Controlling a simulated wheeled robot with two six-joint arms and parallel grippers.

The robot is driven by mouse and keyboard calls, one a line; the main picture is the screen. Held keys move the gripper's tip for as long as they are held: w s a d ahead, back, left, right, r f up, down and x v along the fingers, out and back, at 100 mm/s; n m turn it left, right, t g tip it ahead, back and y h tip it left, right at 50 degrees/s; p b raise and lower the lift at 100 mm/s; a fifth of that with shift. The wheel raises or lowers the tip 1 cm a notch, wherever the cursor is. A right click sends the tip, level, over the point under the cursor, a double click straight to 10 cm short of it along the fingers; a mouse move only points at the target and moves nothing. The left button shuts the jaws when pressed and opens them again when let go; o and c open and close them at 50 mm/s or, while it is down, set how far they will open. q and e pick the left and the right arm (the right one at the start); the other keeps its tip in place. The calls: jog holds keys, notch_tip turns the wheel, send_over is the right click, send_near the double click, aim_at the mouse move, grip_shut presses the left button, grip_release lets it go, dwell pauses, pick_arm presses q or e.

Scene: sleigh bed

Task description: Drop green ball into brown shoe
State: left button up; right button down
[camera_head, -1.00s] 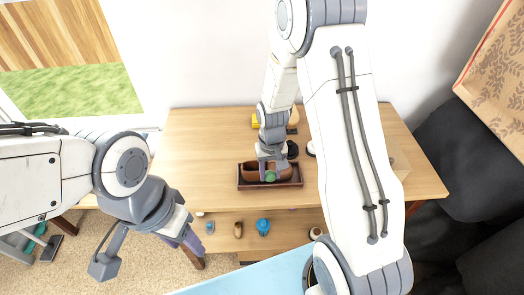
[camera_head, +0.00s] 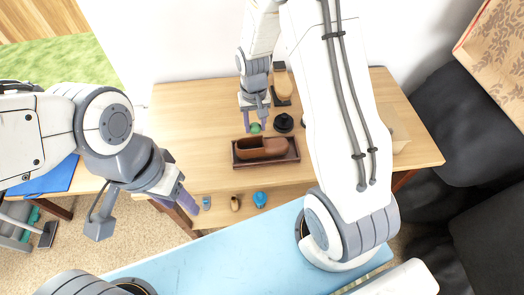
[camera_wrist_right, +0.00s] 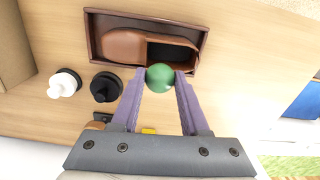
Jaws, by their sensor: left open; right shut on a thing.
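The green ball (camera_head: 255,127) is held between the purple fingertips of my right gripper (camera_head: 254,125). In the right wrist view the ball (camera_wrist_right: 160,78) sits between both fingers (camera_wrist_right: 161,80), overlapping the near rim of the tray and the shoe's dark opening. The brown shoe (camera_head: 273,147) lies in a dark reddish-brown tray (camera_head: 265,164); it also shows in the right wrist view (camera_wrist_right: 128,46). In the head view the ball appears behind the shoe; its height is hard to tell. My left gripper (camera_head: 182,204) is open and empty, off the table's front left.
A black knob-like object (camera_head: 284,122) stands right of the ball; a white one (camera_wrist_right: 64,83) shows in the wrist view. A tan shoe-like object (camera_head: 282,84) lies behind. Small objects, including a blue one (camera_head: 259,199), sit below the tabletop's front edge. The table's left part is clear.

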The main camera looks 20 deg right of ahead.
jog(key=shift+f, duration=0.25)
jog(key=shift+c, duration=1.6)
grip_release()
jog(key=shift+s, duration=0.1)
notch_tip(320, 180, up, 10)
jog(key=b, duration=0.1)
jog(key=shift+r, duration=0.25)
jog(key=s+a+r+n, duration=0.4)
jog(key=s+a, duration=0.5)
jog(key=a, duration=0.1)
jog(key=s+a+n, duration=0.2)
jog(key=s+n, duration=0.1)
jog(key=s, duration=0.4)
jog(key=s+a+n+y, duration=0.1)
jog(key=s+a+n, duration=0.1)
jog(key=s, duration=0.5)
jog(key=shift+s+r+n, duration=0.3)
jog(key=shift+r+n, duration=0.1)
jog(key=shift+r, duration=0.05)
